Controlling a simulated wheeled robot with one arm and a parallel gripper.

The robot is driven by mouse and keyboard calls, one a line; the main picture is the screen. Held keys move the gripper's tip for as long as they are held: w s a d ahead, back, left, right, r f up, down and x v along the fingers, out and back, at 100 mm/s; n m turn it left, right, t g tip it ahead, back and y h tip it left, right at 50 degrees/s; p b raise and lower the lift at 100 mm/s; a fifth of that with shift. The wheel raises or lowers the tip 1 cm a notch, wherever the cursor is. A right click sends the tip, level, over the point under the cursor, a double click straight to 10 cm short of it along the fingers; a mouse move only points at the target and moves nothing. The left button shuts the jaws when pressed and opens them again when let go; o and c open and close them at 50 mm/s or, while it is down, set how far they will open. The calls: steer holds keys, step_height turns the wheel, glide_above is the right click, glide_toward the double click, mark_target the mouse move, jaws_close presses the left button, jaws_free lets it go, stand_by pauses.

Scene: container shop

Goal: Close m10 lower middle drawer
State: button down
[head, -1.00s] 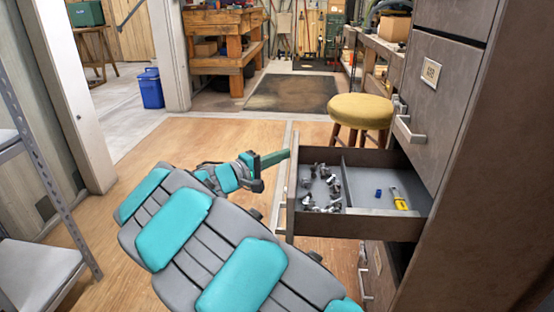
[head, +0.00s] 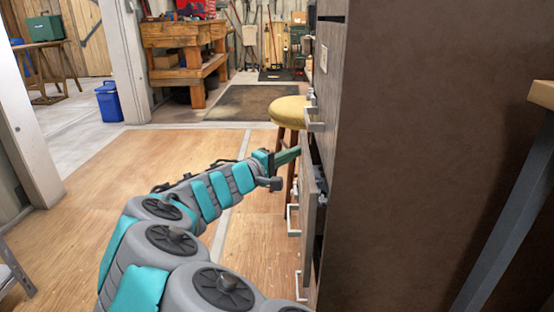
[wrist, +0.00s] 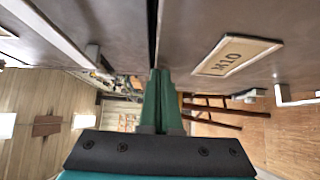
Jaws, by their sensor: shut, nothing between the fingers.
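The open drawer (head: 309,215) juts from the front of the brown cabinet (head: 400,150) in the head view. It is seen nearly edge-on, and only a sliver of its inside shows. My gripper (head: 288,156) is shut and empty, with green fingers beside the drawer's upper front edge. Contact cannot be told. In the wrist view the fingers (wrist: 158,95) point along a dark gap between two grey panels. The right panel carries an upside-down M10 label (wrist: 236,55). Most of the drawer's inside is hidden.
Pale handles (head: 294,220) stick out along the cabinet front. A yellow-topped stool (head: 286,110) stands just beyond my gripper. A grey post (head: 510,210) is at the right. The wood floor (head: 90,190) to the left is open.

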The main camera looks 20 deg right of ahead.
mark_target(308, 151)
steer(key=shift+s+d+b, duration=0.1)
steer(key=shift+s+d, duration=0.1)
steer(key=shift+d, duration=0.45)
steer(key=shift+s+d+b, duration=0.15)
steer(key=shift+s+d, duration=0.1)
steer(key=shift+d, duration=0.4)
steer(key=shift+s+d+b, duration=0.1)
steer(key=shift+s+d, duration=0.1)
steer(key=shift+d, duration=0.45)
